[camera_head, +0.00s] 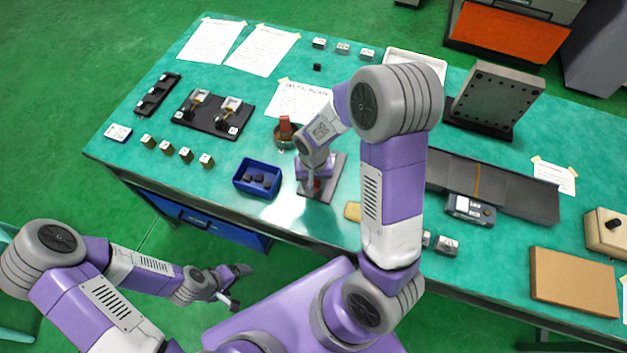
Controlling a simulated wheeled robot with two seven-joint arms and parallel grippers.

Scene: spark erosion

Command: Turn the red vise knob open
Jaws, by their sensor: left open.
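My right gripper (312,181) points down over a dark base plate (324,198) near the front edge of the table. A small red part (317,184), probably the vise knob, shows at its fingertips. The hand and wrist hide most of the vise, and I cannot tell whether the fingers grip the knob. My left gripper (238,286) is open and empty, hanging in front of the table, well away from the vise.
A blue bin (240,183) with dark pieces stands left of the plate. A round holder with a red block (285,124) is behind it. A black fixture board (205,125) and several small blocks lie further left. A dark rail (520,192) lies to the right.

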